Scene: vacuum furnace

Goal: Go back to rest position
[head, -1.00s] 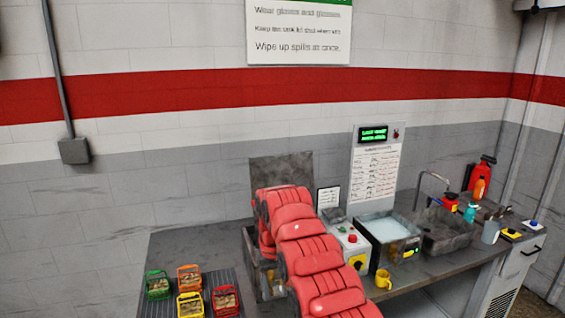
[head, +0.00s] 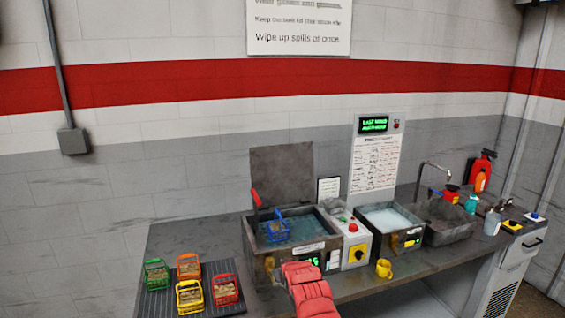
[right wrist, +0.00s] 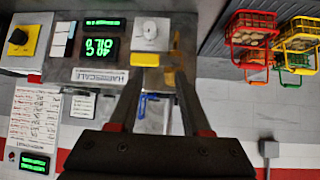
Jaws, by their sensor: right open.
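My right gripper (right wrist: 157,85) is open and empty in the right wrist view, its two dark fingers apart in front of the tank. In the head view my red arm (head: 310,290) comes up from the bottom edge in front of the bench; its gripper cannot be made out there. My left gripper is in neither view. A blue basket (head: 277,230) sits in the liquid of the open dark tank (head: 262,265), whose lid (head: 283,175) stands raised behind it.
Green, orange, yellow and red baskets stand on a ribbed mat (head: 215,268) at the left.

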